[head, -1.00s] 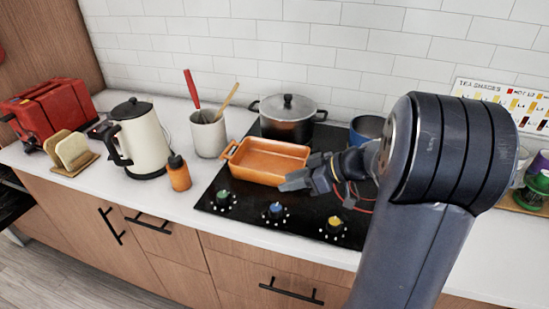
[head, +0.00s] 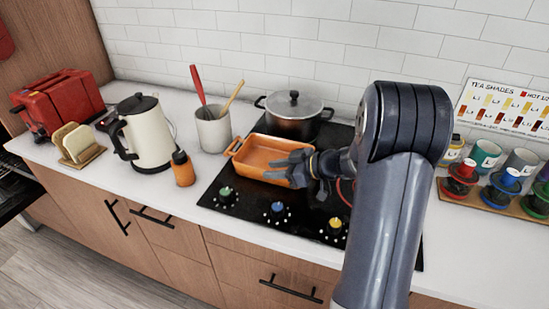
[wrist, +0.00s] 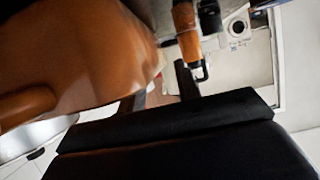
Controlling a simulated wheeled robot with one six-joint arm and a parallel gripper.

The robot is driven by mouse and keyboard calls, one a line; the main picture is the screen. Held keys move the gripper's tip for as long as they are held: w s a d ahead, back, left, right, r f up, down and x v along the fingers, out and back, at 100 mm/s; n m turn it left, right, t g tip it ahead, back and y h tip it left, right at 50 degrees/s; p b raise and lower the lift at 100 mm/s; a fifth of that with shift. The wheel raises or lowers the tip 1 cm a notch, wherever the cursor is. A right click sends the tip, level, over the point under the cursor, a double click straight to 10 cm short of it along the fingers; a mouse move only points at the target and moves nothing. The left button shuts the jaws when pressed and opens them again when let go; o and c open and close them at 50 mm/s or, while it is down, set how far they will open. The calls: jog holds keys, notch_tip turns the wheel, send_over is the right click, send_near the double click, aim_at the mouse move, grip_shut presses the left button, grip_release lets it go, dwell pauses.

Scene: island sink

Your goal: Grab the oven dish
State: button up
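The orange rectangular oven dish (head: 262,146) sits on the black cooktop, with a loop handle at its left end. My gripper (head: 282,168) is at the dish's right end, and its fingers overlap the dish's front right part in the head view. The fingers look spread, with orange showing between them. In the wrist view the dish (wrist: 75,55) fills the upper left, very close, and a dark finger (wrist: 186,82) shows beside it. Contact between fingers and dish cannot be made out. The dish's right handle is hidden by my gripper.
A lidded grey pot (head: 294,115) stands behind the dish. A utensil crock (head: 213,130), orange bottle (head: 183,169) and kettle (head: 148,138) stand to the left. Cooktop knobs (head: 278,208) line the front. A rack of cups and colored items (head: 500,185) is at the right.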

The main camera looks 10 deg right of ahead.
jog(key=shift+x, duration=0.9)
jog(key=shift+c, duration=0.2)
grip_shut()
jog(key=shift+r, duration=0.1)
dwell(0.4)
